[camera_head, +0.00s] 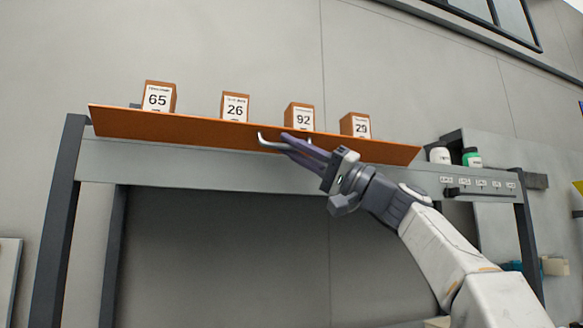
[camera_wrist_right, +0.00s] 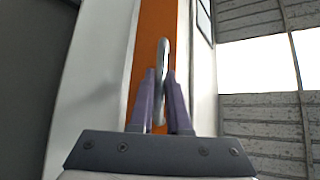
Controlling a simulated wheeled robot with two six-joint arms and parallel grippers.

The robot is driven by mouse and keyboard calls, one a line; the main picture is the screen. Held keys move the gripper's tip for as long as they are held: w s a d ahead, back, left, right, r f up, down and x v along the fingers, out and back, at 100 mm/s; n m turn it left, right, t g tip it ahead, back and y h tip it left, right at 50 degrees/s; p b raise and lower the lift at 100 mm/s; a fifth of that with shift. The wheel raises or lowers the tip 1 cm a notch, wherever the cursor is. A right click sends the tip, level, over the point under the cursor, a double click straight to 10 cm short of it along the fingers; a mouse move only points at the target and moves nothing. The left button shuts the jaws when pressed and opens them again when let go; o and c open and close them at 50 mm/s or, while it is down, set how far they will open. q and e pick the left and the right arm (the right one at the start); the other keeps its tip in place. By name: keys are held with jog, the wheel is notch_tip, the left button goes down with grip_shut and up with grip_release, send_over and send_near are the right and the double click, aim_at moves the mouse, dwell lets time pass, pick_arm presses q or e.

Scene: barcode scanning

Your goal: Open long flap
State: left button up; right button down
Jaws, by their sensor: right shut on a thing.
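The long flap (camera_head: 200,130) is an orange panel along the top front of a grey bench frame in the head view. It runs from the far left to the right, and it fills an orange strip in the right wrist view (camera_wrist_right: 150,30). A grey metal handle (camera_head: 264,140) sits at the middle of the flap's front; it also shows in the right wrist view (camera_wrist_right: 163,55). My right gripper (camera_head: 288,143) has its purple fingers shut on this handle, one finger on each side in the wrist view (camera_wrist_right: 161,75). My left gripper is in neither view.
Small brown boxes with labels 65 (camera_head: 158,98), 26 (camera_head: 235,107), 92 (camera_head: 299,117) and 29 (camera_head: 356,125) stand behind the flap's upper edge. A white bottle (camera_head: 440,155) and a green bottle (camera_head: 472,157) stand at the right. The space under the bench looks clear.

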aim_at(288, 175)
jog(key=f+n+g+p, duration=0.1)
jog(key=n+g+p, duration=0.1)
jog(key=n+g, duration=0.3)
jog(key=w+f+n+g+y+p, duration=0.1)
jog(key=n+g+p, duration=0.2)
jog(key=n+g, duration=0.3)
jog(key=w+f+n+g+p, duration=0.1)
jog(key=n+g+p, duration=0.1)
jog(key=n+g, duration=0.4)
jog(key=shift+w+a+f+n+p, duration=0.15)
jog(key=shift+a+n+p, duration=0.05)
jog(key=shift+n, duration=0.45)
jog(key=shift+w+a+f+n+p, duration=0.1)
jog(key=shift+a+f+n+p, duration=0.1)
jog(key=shift+n, duration=0.45)
pick_arm(q)
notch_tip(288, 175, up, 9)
jog(key=p, duration=0.2)
pick_arm(e)
jog(key=shift+w+f+n+g+h, duration=0.1)
jog(key=shift+f+n+g+h, duration=0.1)
jog(key=shift+n+g, duration=0.4)
jog(key=shift+f+n+g+h, duration=0.15)
jog(key=shift+n+g+h, duration=0.05)
jog(key=shift+n+g, duration=0.4)
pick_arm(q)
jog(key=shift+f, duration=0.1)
pick_arm(e)
jog(key=shift+f, duration=0.1)
